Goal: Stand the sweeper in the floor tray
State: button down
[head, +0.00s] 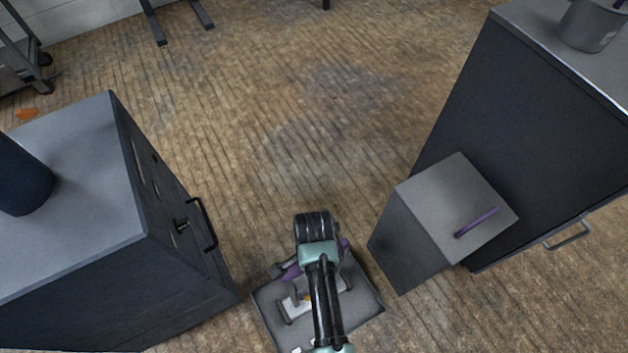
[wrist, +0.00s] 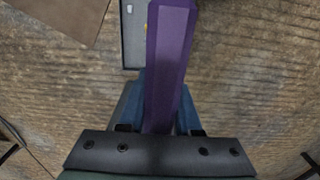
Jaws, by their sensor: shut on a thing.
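My gripper (wrist: 163,84) is shut on a purple bar (wrist: 172,45), which looks like the handle of the sweeper. The bar stands between the two blue fingers in the wrist view. My arm covers the middle of the tray and most of what is held. A pale piece with a grey frame (head: 296,306) shows beside the arm over the tray. I cannot tell whether the sweeper touches the tray.
A dark cabinet with a handle (head: 203,224) stands left of the tray. A grey box (head: 405,240) with a purple stick (head: 478,221) on top stands to the right, against a taller dark cabinet (head: 500,120). The wooden floor ahead (head: 280,120) is clear.

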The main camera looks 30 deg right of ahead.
jog(key=shift+w+f, duration=0.1)
jog(key=shift+f, duration=0.1)
dwell(0.3)
jog(key=c, duration=0.5)
grip_release()
notch_tip(320, 180, up, 13)
jog(key=p, duration=0.4)
jog(key=shift+f, duration=0.1)
